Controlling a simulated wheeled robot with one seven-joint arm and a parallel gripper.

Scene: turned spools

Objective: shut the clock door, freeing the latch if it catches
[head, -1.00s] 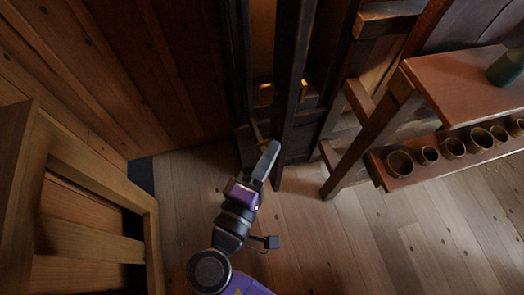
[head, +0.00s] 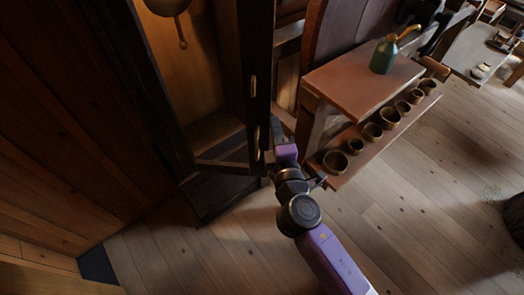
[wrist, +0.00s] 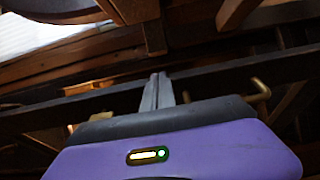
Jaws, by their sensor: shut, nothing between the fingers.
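The tall dark clock case (head: 165,100) stands open at the upper middle of the head view, with its lit wooden inside and a round pendulum (head: 168,5) showing. The clock door (head: 257,60) stands swung out on the case's right side, seen nearly edge-on, with brass fittings (head: 257,142) on it. My gripper (head: 276,124) is shut and empty at the door's right side, low down. In the wrist view the closed fingers (wrist: 157,92) point at a dark bar of the door, with a brass hook-like piece (wrist: 262,88) to their right. I cannot tell whether they touch it.
A reddish wooden bench (head: 360,75) with a green oil can (head: 384,55) stands right of the door. Several brown cups (head: 373,132) line its lower shelf, close to my arm. A plank wall (head: 50,130) is on the left.

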